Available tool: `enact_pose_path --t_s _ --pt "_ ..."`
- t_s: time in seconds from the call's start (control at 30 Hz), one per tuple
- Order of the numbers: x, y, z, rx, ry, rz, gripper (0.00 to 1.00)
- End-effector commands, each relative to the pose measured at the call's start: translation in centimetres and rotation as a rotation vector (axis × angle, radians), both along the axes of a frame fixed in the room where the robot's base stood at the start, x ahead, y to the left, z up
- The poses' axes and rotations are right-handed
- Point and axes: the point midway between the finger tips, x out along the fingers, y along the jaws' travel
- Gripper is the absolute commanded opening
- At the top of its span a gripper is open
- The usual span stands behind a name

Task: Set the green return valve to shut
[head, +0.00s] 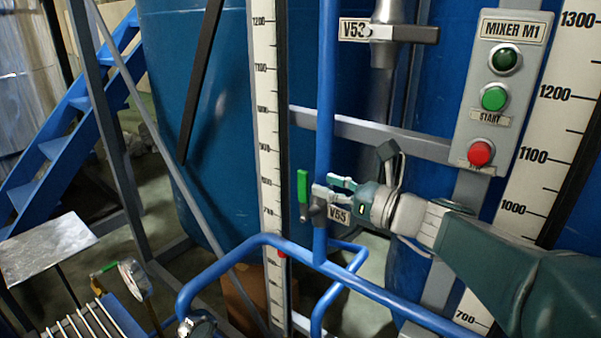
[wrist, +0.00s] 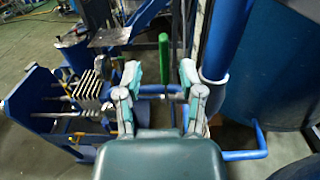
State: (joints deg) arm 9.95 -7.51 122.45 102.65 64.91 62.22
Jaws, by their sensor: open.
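A valve with a green lever (head: 303,187) sits on the blue vertical pipe (head: 325,110), beside a tag reading V55 (head: 339,215). The lever stands upright, roughly parallel to the pipe. My gripper (head: 328,186) is just right of the lever in the head view, with its fingers pointing toward it. In the wrist view the green lever (wrist: 163,65) shows upright between the two open fingertips (wrist: 160,74), beyond them and not visibly touched. The valve body is partly hidden behind the gripper in the wrist view.
A V53 valve (head: 400,33) is above, and a mixer panel (head: 497,95) with green and red buttons is at the right. Blue pipes (head: 300,252) run below the gripper. Another small green handle (head: 104,269) is by a gauge (head: 134,279) at lower left.

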Motion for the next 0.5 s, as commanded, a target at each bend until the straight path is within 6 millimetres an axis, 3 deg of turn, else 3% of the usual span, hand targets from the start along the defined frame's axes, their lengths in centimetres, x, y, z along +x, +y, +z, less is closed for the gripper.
enact_pose_path --t_s 0.3,0.5 --pt "3.3 3.9 -0.1 0.001 0.002 0.0 0.5" --pt "4.1 5.1 -0.1 0.0 0.001 -0.001 0.5"
